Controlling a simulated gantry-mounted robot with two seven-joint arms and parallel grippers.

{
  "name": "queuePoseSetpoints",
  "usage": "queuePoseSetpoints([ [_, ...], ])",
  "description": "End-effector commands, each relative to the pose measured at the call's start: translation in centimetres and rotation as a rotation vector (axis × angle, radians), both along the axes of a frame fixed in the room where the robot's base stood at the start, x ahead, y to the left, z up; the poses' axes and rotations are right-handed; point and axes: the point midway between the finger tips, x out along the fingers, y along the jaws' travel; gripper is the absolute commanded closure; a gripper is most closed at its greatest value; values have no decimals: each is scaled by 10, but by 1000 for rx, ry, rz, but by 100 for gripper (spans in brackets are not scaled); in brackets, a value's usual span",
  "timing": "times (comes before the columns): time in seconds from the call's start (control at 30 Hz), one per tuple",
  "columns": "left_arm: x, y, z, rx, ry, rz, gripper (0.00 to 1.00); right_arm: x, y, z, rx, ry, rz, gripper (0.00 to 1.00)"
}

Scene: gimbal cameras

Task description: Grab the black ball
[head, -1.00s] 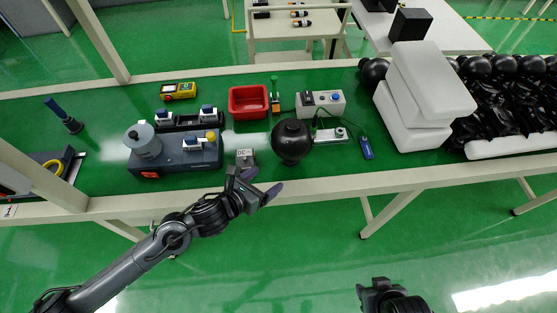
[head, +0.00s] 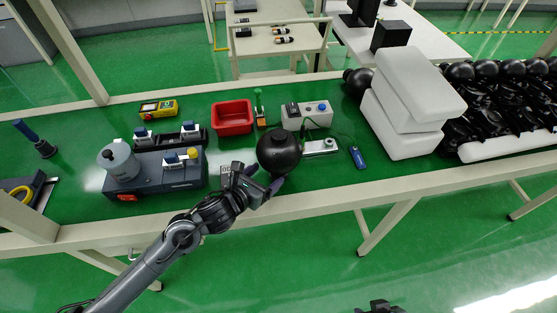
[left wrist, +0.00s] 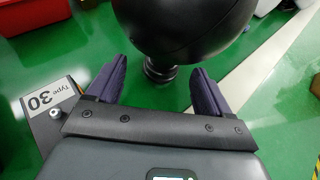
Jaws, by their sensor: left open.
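The black ball (head: 278,152) sits on the green bench top near its front edge. In the left wrist view the ball (left wrist: 185,22) fills the top middle, with a short dark stem below it. My left gripper (head: 264,178) is at the ball's near side, low and slightly left. Its two purple fingers (left wrist: 158,66) are spread apart, with the stem showing between them and the ball's round body just beyond the tips. Nothing is held. My right gripper (head: 380,307) shows only partly at the bottom edge; its jaws are unclear.
A dark device with a grey cylinder (head: 120,162) stands left of the gripper. A "Type 30" block (left wrist: 48,100) lies beside the left finger. A red bin (head: 233,118), a grey switch box (head: 306,115) and white blocks (head: 405,130) stand around the ball.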

Motion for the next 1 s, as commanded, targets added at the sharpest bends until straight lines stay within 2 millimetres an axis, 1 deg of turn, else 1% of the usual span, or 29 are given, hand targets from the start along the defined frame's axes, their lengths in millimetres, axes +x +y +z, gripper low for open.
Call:
queuePoseSetpoints([
  [0.17, 16, -18, -5, -5, 1, 0, 20, 0, 0, -9, 0, 0, 1, 57],
  [0.3, 28, -24, -11, -1, 0, 0, 20, 0, 0, -13, -2, 0, 1, 57],
  [0.4, 32, -26, -13, -1, 0, 0, 20, 0, -1, -14, -4, 0, 3, 57],
  [0.63, 33, -27, -12, 0, 0, 0, 20, 0, -1, -13, -5, 0, 4, 57],
  [0.67, 33, -27, -12, 0, 0, 0, 21, 0, -1, -13, -5, 0, 4, 57],
  [1.0, 33, -26, -13, 0, 0, 0, 73, 0, -1, -14, -6, 1, 3, 57],
])
